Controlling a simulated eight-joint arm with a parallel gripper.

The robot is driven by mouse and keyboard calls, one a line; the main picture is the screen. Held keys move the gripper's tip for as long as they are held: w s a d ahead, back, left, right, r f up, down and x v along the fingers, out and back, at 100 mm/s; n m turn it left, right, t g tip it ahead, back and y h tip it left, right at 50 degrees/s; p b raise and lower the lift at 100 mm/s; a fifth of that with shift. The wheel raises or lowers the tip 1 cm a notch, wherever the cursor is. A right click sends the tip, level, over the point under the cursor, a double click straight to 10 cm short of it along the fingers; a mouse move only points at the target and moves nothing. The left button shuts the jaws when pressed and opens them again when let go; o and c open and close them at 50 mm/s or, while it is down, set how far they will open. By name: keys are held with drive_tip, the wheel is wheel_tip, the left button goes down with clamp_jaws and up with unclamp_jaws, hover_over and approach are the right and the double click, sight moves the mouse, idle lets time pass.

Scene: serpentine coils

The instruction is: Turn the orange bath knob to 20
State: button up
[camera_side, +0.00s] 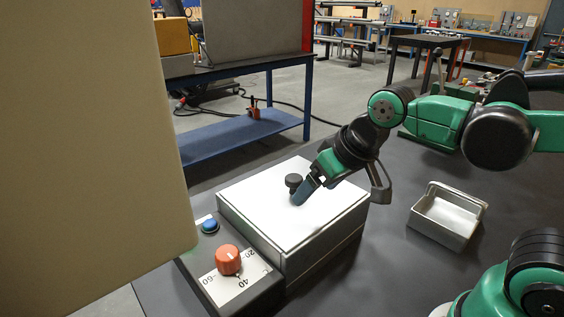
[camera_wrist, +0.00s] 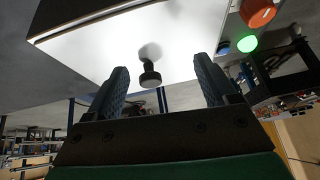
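The orange knob (camera_side: 228,260) sits on a dark control box at the front left of the bath, over a white scale with 20, 40 and 60 printed on it. It also shows at the top right of the wrist view (camera_wrist: 258,12). Which mark it points to I cannot tell. My gripper (camera_side: 304,188) is over the white lid (camera_side: 262,212) of the bath, beside the lid's black knob (camera_side: 293,181). In the wrist view the two blue fingers (camera_wrist: 160,88) stand apart, with the black knob (camera_wrist: 150,76) in the gap between them, not touching either.
A blue button (camera_side: 209,226) is behind the orange knob; a lit green lamp (camera_wrist: 247,43) shows near it in the wrist view. An empty metal tray (camera_side: 425,222) stands to the right. A large beige panel (camera_side: 85,130) blocks the left of the side view.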

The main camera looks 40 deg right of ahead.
sight(227, 251)
drive_tip(key=w+a+g, duration=0.1)
drive_tip(key=a, duration=0.1)
drive_tip(key=w+a+g, duration=0.1)
drive_tip(key=a, duration=0.2)
drive_tip(key=w+a+m+g, duration=0.1)
drive_tip(key=a, duration=0.1)
drive_tip(key=shift+w+a+r, duration=0.1)
drive_tip(key=shift+w+a, duration=0.1)
drive_tip(key=shift+w, duration=0.2)
drive_tip(key=a+g, duration=0.1)
drive_tip(key=a, duration=0.1)
drive_tip(key=a+f+m, duration=0.1)
drive_tip(key=a, duration=0.1)
drive_tip(key=w+a+f+g, duration=0.1)
drive_tip(key=a, duration=0.1)
drive_tip(key=shift+w+f+g, duration=0.1)
drive_tip(key=shift+f+g, duration=0.05)
drive_tip(key=shift+g, duration=0.15)
drive_tip(key=shift+a+f, duration=0.2)
drive_tip(key=shift+a, duration=0.05)
drive_tip(key=shift+a+f, duration=0.1)
drive_tip(key=shift+f, duration=2.6)
clamp_jaws()
